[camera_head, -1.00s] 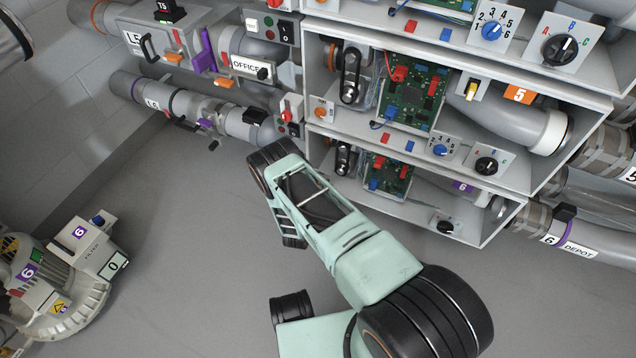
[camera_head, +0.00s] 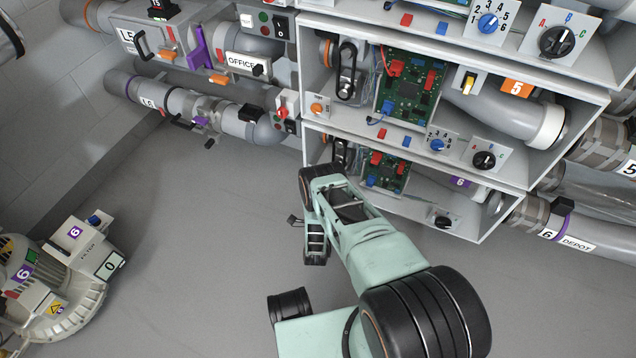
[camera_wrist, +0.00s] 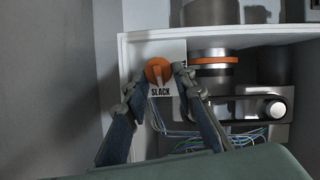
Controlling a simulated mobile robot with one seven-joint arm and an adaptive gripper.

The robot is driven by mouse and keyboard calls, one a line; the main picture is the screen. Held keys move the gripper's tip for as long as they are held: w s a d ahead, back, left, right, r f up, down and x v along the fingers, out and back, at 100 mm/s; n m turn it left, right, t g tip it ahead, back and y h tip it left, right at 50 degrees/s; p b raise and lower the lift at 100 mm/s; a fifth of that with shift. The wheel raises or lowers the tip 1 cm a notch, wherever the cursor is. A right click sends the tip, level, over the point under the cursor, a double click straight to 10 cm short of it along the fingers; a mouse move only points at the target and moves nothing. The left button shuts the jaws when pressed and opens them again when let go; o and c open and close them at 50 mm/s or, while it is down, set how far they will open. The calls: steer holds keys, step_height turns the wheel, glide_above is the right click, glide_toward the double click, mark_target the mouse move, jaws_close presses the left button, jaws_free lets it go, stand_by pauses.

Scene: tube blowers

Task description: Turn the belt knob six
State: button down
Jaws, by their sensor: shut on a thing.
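The belt knob (camera_wrist: 158,70) is a round orange knob on a white plate marked SLACK (camera_wrist: 161,91), at the left front of a white-framed compartment in the wrist view. A paler ridge runs across its face, nearly upright. My gripper (camera_wrist: 158,77) has one finger on each side of the knob and is shut on it. The second word on the plate is mostly hidden behind the right finger. In the head view my arm covers the left end of the lowest compartment, so the knob is hidden there.
In the wrist view, an orange-ringed cylinder (camera_wrist: 213,60), a dark roller (camera_wrist: 275,109) and loose wires (camera_wrist: 190,140) lie right of the knob. In the head view, another orange knob (camera_head: 317,107) sits one shelf up. Floor (camera_head: 190,260) left of my arm is clear.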

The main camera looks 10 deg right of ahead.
steer(key=shift+f+m+t, duration=0.15)
steer(key=shift+m+t, duration=0.35)
steer(key=shift+m, duration=0.4)
steer(key=c, duration=1.9)
jaws_free()
steer(key=shift+a, duration=0.1)
step_height(320, 180, up, 10)
